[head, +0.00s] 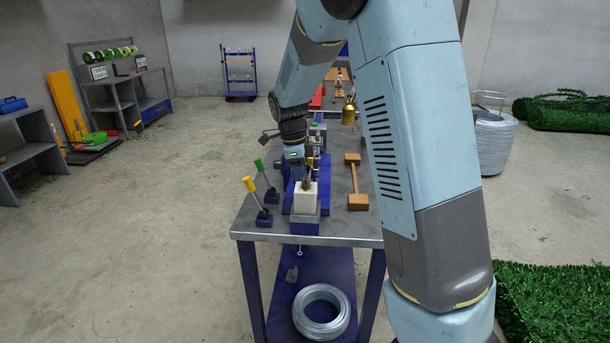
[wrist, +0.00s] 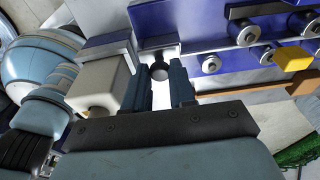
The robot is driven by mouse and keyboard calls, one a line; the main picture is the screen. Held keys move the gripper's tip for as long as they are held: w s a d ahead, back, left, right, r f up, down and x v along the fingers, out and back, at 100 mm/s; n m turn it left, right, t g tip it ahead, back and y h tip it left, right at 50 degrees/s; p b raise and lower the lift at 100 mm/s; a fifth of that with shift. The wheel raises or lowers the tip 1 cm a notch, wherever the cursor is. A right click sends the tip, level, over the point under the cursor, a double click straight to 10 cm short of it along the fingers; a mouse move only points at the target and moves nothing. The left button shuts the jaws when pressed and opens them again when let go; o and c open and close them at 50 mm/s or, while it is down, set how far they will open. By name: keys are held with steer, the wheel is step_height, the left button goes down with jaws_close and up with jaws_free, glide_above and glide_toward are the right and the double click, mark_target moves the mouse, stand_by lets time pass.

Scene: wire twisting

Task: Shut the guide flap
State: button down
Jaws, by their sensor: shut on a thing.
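My gripper (wrist: 160,86) is at the blue wire-twisting machine (wrist: 185,22), with its two dark fingers on either side of a small dark round knob (wrist: 160,71). The fingers are shut on this knob. A cream block (wrist: 98,82) stands close beside the left finger in the wrist view. In the head view my gripper (head: 297,172) is low over the machine, just behind the cream block (head: 305,199). I cannot make out the guide flap's outline or its angle; the knob may be part of it.
A yellow-knobbed lever (head: 252,197) and a green-knobbed lever (head: 262,170) stand on the bench left of the machine. A wooden piece (head: 354,180) lies to the right. In the wrist view, several rollers (wrist: 245,33) and a yellow block (wrist: 293,59) are at the right.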

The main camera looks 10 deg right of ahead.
steer(key=shift+a+f+h, duration=0.2)
steer(key=shift+f+h, duration=0.05)
steer(key=shift+h, duration=0.15)
steer(key=c, duration=0.9)
jaws_free()
steer(key=shift+c, duration=0.2)
steer(key=shift+w+r, duration=0.1)
steer(key=v, duration=1.3)
steer(key=shift+w+r, duration=0.2)
steer(key=shift+r, duration=0.05)
